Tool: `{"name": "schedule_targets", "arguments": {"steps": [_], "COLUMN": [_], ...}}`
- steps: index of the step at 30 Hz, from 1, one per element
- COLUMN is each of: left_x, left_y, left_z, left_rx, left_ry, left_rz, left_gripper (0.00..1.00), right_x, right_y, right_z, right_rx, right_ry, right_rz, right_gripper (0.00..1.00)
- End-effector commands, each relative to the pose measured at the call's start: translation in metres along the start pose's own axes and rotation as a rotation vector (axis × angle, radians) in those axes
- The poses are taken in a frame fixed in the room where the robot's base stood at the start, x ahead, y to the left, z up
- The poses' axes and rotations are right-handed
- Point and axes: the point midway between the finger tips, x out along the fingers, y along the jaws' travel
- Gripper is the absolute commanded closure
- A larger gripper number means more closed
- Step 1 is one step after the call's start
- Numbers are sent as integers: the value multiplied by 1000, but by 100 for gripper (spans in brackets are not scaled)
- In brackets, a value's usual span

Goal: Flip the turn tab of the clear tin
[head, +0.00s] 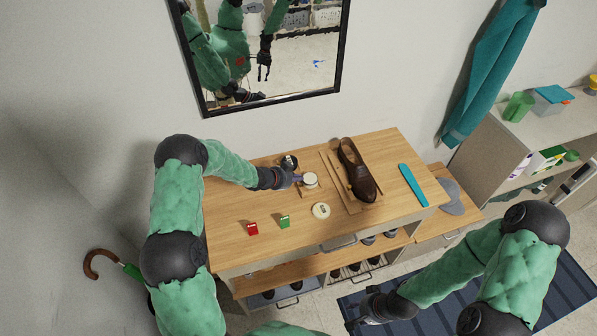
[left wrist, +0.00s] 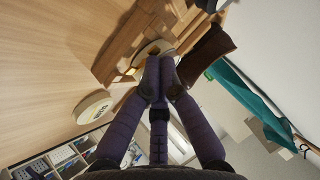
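A pale-topped round tin (head: 310,179) sits in a small wooden holder on the wooden bench top. It also shows behind my fingertips in the left wrist view (left wrist: 150,49). A second pale tin (head: 321,211) with dark lettering lies flat nearer the front; the left wrist view shows it too (left wrist: 93,106). I cannot read which tin is clear, and no turn tab is distinguishable. My left gripper (head: 298,179) is at the left side of the held tin, its fingertips (left wrist: 158,72) together; contact is unclear. My right gripper (head: 358,312) hangs low, away from the bench; its fingers are unclear.
A dark round tin (head: 289,162) stands behind my left gripper. A brown shoe (head: 354,170) rests on a wooden board right of the tins. A teal strip (head: 413,185) lies at the right.

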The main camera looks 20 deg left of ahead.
Motion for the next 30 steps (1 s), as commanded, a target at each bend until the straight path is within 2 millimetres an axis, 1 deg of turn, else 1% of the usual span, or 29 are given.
{"name": "schedule_targets", "arguments": {"steps": [11, 21, 30], "left_x": [0, -2, -3], "left_y": [2, 15, 16], "left_z": [1, -2, -3], "left_rx": [-1, 1, 0], "left_ry": [0, 0, 0], "left_rz": [0, 1, 0], "left_gripper": [100, 100, 100], "right_x": [3, 14, 14], "right_y": [1, 5, 5], "right_z": [1, 0, 0], "right_rx": [0, 0, 0], "right_ry": [-2, -1, -1], "right_rz": [0, 0, 0], "right_gripper": [60, 60, 60]}}
